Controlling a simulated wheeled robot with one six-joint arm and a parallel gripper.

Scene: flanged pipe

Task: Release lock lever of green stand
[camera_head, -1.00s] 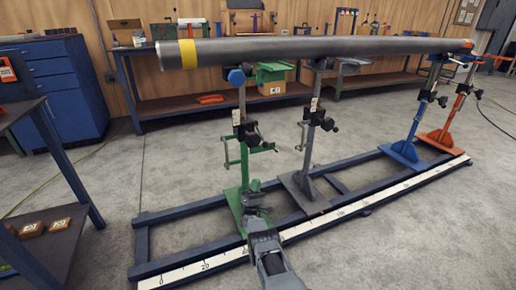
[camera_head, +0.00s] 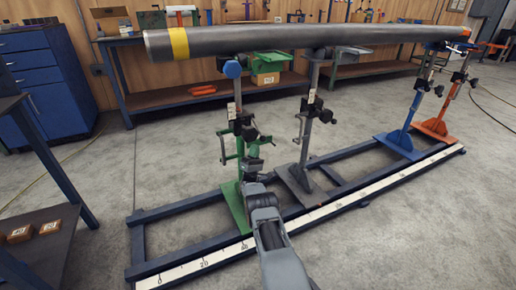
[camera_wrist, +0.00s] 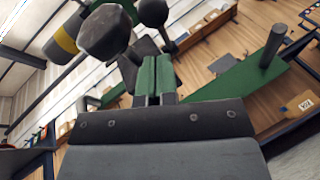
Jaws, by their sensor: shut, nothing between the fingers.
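The green stand (camera_head: 231,195) rises from the floor frame under the near end of the pipe (camera_head: 300,37), with a blue top. Its black clamp block (camera_head: 238,124) sits midway up, with dark knobs or levers at its right side. My gripper (camera_head: 253,163) is shut and empty, just below and right of this block; I cannot tell if it touches. In the wrist view, a big black knob (camera_wrist: 105,32) and a smaller black knob (camera_wrist: 170,43) are close ahead. Which of them is the lock lever is unclear. A green arm with a dark peg (camera_wrist: 272,45) is at the right.
A grey stand (camera_head: 303,150) is close to the right; blue (camera_head: 408,125) and orange (camera_head: 447,110) stands are farther off. The frame (camera_head: 140,245) carries a white scale (camera_head: 225,254). A dark table (camera_head: 45,225) is at the left. Open floor lies right of the frame.

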